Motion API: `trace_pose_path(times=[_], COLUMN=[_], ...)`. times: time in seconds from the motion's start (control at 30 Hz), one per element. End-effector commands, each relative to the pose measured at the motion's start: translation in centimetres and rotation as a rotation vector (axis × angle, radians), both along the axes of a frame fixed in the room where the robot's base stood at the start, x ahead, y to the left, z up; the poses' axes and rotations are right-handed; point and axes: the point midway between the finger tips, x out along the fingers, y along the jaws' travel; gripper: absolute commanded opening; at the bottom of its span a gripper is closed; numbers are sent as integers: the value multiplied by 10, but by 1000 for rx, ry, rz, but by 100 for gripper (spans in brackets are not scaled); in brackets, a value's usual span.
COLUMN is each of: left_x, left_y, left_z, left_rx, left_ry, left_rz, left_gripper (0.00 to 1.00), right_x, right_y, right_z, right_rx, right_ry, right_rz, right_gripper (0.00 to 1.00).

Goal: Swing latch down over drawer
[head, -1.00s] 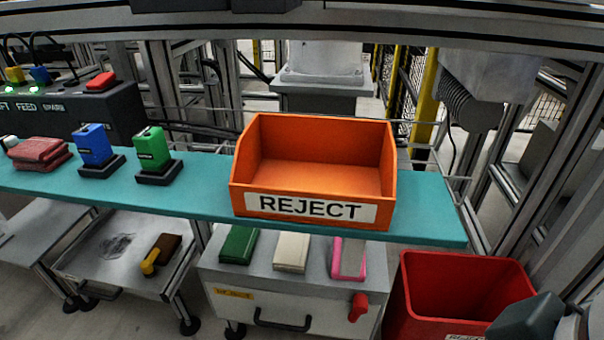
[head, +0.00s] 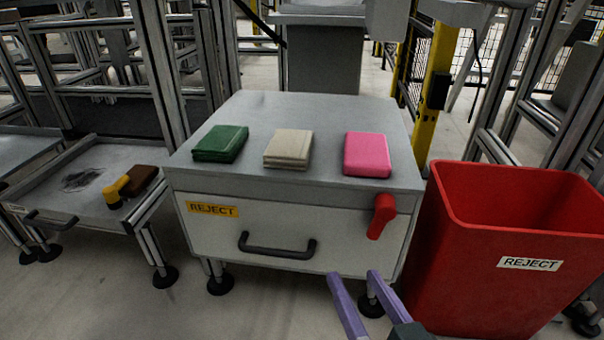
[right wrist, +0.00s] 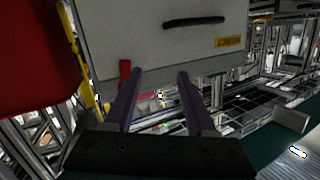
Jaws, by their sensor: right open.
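The red latch (head: 382,216) is on the right end of the drawer front (head: 225,228), its wide end up and its narrow end pointing down, slightly tilted. It also shows in the right wrist view (right wrist: 124,73). The drawer looks shut, with a black handle (head: 278,247) and a yellow REJECT label. My right gripper (head: 354,276) is open and empty, its purple fingers below and in front of the drawer, apart from the latch. In the right wrist view, the gripper (right wrist: 159,72) has its left finger close beside the latch in the picture. My left gripper is out of view.
Green (head: 220,143), beige (head: 289,149) and pink (head: 367,155) blocks lie on the cabinet top (head: 290,110). A red REJECT bin (head: 450,260) stands close on the right. A low table with a yellow-and-brown object (head: 128,187) stands left. Floor is clear at front left.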

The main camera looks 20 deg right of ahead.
Motion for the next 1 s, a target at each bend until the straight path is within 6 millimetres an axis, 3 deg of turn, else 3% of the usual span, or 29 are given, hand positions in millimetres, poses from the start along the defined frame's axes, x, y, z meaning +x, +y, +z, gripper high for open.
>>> trace_pose_path(times=[0.2,0.37,0.8,1.0], left_x=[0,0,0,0], left_y=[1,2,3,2], left_z=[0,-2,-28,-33], left_rx=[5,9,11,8], left_ry=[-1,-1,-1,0], left_rz=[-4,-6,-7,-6], left_gripper=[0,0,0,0], right_x=[-26,-27,42,58], right_y=[-28,-36,-64,-71], right_z=[4,6,5,6], right_rx=[-67,-87,-87,-87], right_ry=[-123,-151,-154,-150], right_rz=[-199,-239,-238,-237], right_gripper=[56,56,56,56])
